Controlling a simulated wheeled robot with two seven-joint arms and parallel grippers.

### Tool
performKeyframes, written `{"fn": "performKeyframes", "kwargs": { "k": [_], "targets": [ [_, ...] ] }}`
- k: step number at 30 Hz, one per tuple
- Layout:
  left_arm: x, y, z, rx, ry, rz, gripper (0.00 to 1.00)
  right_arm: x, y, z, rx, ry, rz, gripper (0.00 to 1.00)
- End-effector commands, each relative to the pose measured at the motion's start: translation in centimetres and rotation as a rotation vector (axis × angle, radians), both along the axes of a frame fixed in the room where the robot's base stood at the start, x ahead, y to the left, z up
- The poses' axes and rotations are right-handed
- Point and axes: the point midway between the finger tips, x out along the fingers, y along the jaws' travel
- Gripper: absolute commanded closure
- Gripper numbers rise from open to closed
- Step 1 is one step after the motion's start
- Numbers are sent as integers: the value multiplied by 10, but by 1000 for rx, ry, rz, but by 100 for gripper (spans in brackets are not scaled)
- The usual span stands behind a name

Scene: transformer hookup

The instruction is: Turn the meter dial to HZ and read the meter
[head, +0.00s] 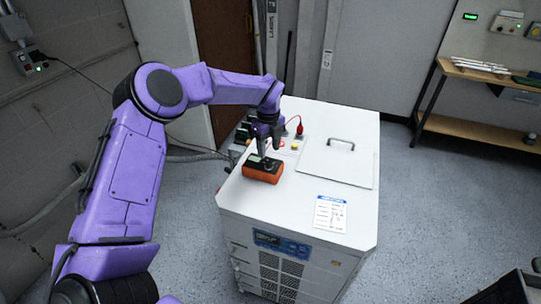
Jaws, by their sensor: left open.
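The meter (261,173) is a small orange box with a dark face, lying on the white top of the transformer cabinet (290,205). My left gripper (264,152) points down over the meter's far edge, with its fingertips at or just above the face. The fingers hide part of the face. The dial and the reading are too small to make out. I cannot tell whether the fingers touch the dial. My right gripper is not in view.
A red clip or plug (300,128) with a lead and a yellow button (294,146) are behind the meter. A hatch with a black handle (341,143) and a printed sheet (331,213) lie to the right. A wooden bench (490,130) stands far right, across open floor.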

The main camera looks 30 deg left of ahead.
Motion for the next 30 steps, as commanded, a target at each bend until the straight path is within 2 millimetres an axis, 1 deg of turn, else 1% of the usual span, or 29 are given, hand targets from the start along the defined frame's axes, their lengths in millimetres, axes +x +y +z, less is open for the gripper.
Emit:
{"fn": "performKeyframes", "kwargs": {
  "k": [1,3,6,9,12,18,19,20,21,23,24,30],
  "targets": [
    [-1,0,-8,1,6,0,49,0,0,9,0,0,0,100],
    [-1,0,-24,1,5,0,49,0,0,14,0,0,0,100],
    [-1,0,-41,0,4,0,49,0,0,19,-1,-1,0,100],
    [0,0,-53,2,2,0,49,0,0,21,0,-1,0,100],
    [0,0,-58,0,0,0,49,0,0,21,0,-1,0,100],
    [0,0,-59,1,0,0,49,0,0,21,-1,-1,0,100],
    [0,0,-59,1,0,0,56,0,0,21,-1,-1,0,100],
    [0,0,-59,1,0,0,65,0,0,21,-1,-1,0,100],
    [0,0,-59,1,0,0,78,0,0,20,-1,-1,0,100],
    [0,0,-59,1,0,-1,98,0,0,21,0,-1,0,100],
    [0,0,-59,1,0,-1,100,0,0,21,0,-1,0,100],
    [0,0,-59,1,0,-8,100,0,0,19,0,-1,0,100]
  ]
}}
